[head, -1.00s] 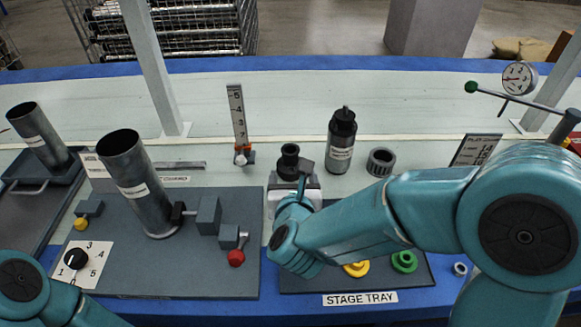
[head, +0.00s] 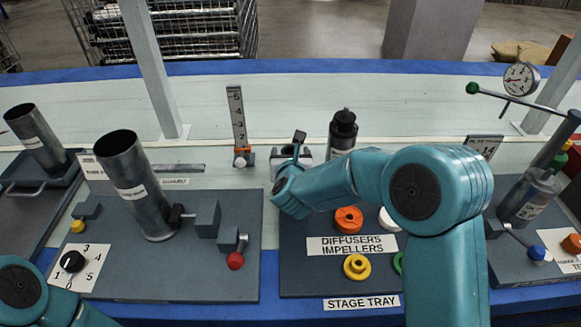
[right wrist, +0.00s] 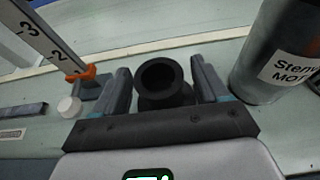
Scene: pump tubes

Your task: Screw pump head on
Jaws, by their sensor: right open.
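The black pump head (right wrist: 162,82), a short hollow piece with a round opening, stands between the two fingers of my right gripper (right wrist: 160,92) in the right wrist view. The fingers are open, one on each side of it, and I cannot tell whether either touches it. In the head view my right gripper (head: 292,160) is over the back of the stage tray and mostly hides the pump head. A grey metal pump tube (head: 137,190) stands upright on the left board, beside a dark clamp block (head: 207,217). My left gripper is out of view.
A dark labelled motor bottle (head: 342,130) stands close right of the gripper. A numbered upright scale (head: 237,118) stands at its left. The stage tray (head: 305,280) holds orange (head: 348,219) and yellow (head: 357,267) rings. A post (head: 150,70) rises behind the tube.

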